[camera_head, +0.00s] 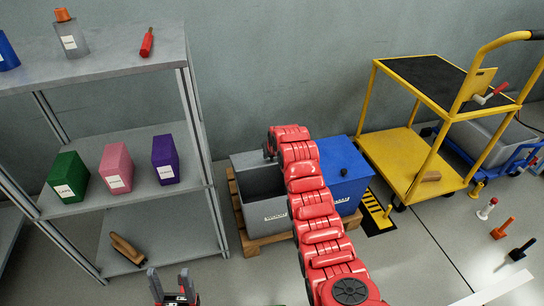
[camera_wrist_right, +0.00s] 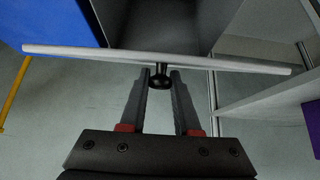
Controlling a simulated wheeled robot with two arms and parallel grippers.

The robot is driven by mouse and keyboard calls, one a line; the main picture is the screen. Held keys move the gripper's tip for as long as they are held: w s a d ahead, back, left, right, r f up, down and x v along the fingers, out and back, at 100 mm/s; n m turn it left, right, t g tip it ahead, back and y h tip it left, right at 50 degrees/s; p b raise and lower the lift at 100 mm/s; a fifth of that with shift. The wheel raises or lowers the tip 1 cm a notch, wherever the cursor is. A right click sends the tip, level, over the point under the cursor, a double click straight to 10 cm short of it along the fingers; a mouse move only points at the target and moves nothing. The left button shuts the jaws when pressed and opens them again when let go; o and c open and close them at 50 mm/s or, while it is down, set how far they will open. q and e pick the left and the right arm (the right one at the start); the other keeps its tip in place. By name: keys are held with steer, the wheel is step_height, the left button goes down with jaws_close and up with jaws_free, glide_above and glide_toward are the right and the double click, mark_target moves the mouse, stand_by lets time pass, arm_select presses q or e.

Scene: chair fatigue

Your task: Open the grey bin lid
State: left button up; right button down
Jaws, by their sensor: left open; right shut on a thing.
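The grey bin (camera_head: 262,217) stands on a pallet beside the shelf, its dark inside showing. Its grey lid (camera_head: 246,160) is raised at the back in the head view. In the right wrist view the lid (camera_wrist_right: 90,53) shows nearly edge-on, with its black knob (camera_wrist_right: 160,80) towards me. My right gripper (camera_wrist_right: 161,88) is shut on the knob, between its fingertips. In the head view the red right arm reaches across the bins and the right fingers are hidden. My left gripper (camera_head: 173,285) is open and empty at the bottom, apart from the bin.
A closed blue bin (camera_head: 345,178) adjoins the grey bin on the right. A metal shelf (camera_head: 95,203) with boxes stands to the left. A yellow cart (camera_head: 385,160) and several small floor objects are on the right. Floor in front of the pallet is partly clear.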

steer(key=shift+w+a+r+g+p, duration=0.1)
steer(key=shift+w+r+g+p, duration=0.4)
steer(key=shift+r, duration=0.25)
steer(key=shift+w+r, duration=0.15)
steer(key=shift+w, duration=0.05)
steer(key=c, duration=0.7)
jaws_free()
steer(key=shift+o, duration=0.2)
